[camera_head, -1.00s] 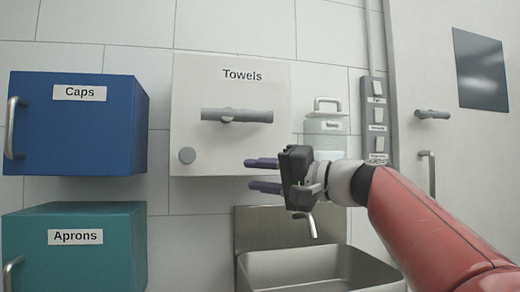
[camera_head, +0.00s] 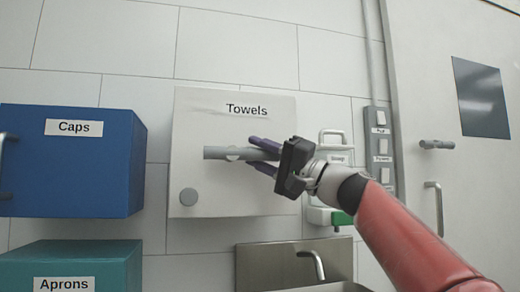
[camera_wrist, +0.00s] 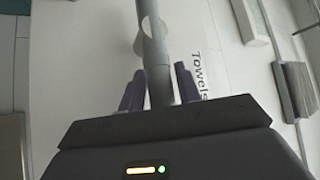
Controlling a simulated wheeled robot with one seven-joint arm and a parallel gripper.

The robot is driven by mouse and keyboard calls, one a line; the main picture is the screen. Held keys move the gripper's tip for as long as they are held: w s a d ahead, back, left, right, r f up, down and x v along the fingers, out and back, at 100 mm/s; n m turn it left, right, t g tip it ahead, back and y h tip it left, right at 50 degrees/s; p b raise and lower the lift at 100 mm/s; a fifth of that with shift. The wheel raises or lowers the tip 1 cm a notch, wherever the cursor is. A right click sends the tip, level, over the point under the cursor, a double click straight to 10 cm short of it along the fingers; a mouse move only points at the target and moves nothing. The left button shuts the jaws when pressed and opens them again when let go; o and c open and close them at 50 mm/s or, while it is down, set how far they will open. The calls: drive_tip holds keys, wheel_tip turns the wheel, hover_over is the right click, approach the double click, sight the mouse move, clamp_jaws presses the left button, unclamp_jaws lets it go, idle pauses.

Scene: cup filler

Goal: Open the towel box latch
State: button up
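The white towel box (camera_head: 205,118), labelled "Towels", hangs on the wall with its front closed. Its latch is a grey horizontal bar (camera_head: 218,153) with a round pale piece at its middle; the bar also shows in the wrist view (camera_wrist: 155,52). The bar's right end is hidden.
A blue "Caps" box (camera_head: 70,175) and a teal "Aprons" box (camera_head: 110,262) are at the left. A soap dispenser (camera_head: 335,150) and a switch panel (camera_head: 381,145) are right of the towel box. A faucet (camera_head: 316,262) and sink are below. A door (camera_head: 440,90) stands at the right.

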clamp_jaws()
drive_tip(key=shift+f, duration=0.15)
